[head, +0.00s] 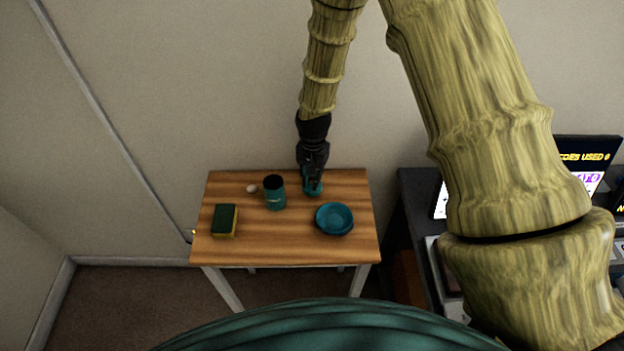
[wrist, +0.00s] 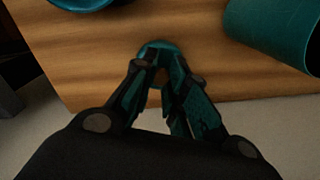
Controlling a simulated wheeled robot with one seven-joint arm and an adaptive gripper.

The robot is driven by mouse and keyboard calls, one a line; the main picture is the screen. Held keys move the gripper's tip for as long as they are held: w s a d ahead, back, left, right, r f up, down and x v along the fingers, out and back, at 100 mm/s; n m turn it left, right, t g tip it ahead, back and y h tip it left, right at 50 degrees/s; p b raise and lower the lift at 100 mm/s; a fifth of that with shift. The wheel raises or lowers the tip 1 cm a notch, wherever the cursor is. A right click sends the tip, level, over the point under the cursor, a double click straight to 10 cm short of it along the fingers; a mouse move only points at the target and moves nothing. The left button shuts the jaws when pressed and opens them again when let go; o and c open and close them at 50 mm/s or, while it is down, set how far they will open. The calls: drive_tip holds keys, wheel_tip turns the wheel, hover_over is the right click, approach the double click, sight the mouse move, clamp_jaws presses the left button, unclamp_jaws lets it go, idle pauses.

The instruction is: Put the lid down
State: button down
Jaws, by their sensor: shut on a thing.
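My gripper (head: 313,184) is over the back part of the small wooden table, right of the teal canister. In the wrist view my gripper (wrist: 160,76) is shut on a small teal rounded piece, which looks like the lid (wrist: 157,47). Only part of the lid shows beyond the fingers. I cannot tell whether it touches the table. The teal canister (head: 275,196) stands upright with a dark top; its side also shows at the upper right of the wrist view (wrist: 275,30).
The wooden table (head: 285,246) also bears a teal dish (head: 335,218) at the right, a green and yellow sponge (head: 224,221) at the left and a small pale round object (head: 252,188). The table's front middle is clear. A dark desk with screens (head: 585,165) stands at the right.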

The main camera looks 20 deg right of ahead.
drive_tip(key=shift+f, duration=0.9)
drive_tip(key=shift+f, duration=0.15)
drive_tip(key=c, duration=1.4)
unclamp_jaws()
drive_tip(key=shift+c, duration=0.2)
drive_tip(key=shift+r, duration=0.25)
wheel_tip(320, 180, up, 12)
drive_tip(key=b, duration=0.3)
